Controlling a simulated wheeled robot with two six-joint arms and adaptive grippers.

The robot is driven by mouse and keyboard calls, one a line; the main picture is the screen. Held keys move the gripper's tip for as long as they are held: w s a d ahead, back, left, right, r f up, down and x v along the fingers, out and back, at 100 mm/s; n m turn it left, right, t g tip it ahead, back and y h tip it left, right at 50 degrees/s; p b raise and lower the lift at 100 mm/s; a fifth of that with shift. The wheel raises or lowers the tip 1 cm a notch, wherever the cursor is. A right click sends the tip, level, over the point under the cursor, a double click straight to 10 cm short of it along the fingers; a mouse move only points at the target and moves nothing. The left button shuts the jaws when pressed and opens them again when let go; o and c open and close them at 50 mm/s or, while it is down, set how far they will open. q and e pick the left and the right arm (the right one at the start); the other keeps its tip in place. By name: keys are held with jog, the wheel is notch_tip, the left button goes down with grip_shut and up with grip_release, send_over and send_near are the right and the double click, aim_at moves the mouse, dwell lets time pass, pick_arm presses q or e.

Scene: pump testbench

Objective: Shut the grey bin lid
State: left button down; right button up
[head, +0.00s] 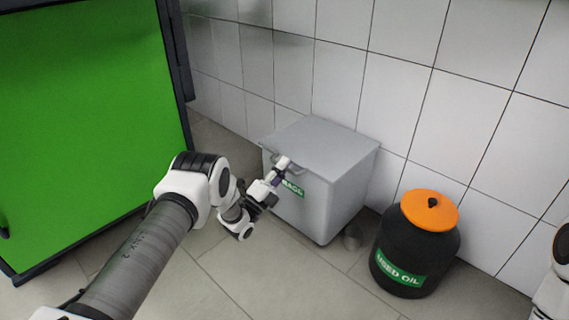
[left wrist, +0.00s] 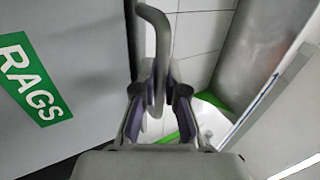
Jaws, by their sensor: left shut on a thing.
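The grey bin (head: 318,215) stands on the floor against the tiled wall, with a green RAGS label (head: 294,188) on its front. Its flat grey lid (head: 325,145) lies over the top and looks down; no gap shows along the edge. My left gripper (head: 277,176) is at the front of the bin, by the lid's handle. In the left wrist view, the fingers of my left gripper (left wrist: 160,88) are shut on the curved grey handle (left wrist: 158,25). The label also shows there (left wrist: 32,78), at the left. My right gripper is out of view.
A black used-oil drum (head: 405,250) with an orange lid (head: 430,210) stands right of the bin. A large green panel (head: 85,130) with a dark frame is at the left. The tiled floor (head: 290,285) in front of the bin is clear.

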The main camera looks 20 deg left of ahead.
pick_arm(q)
jog(key=shift+f+b, duration=0.3)
jog(key=shift+f, duration=0.25)
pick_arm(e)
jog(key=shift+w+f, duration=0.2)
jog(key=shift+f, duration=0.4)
pick_arm(q)
jog(key=c, duration=1.2)
grip_release()
jog(key=shift+f, duration=0.2)
jog(key=shift+r, duration=0.1)
jog(key=v, duration=0.7)
jog(key=shift+s+f, duration=0.15)
jog(key=shift+f, duration=0.1)
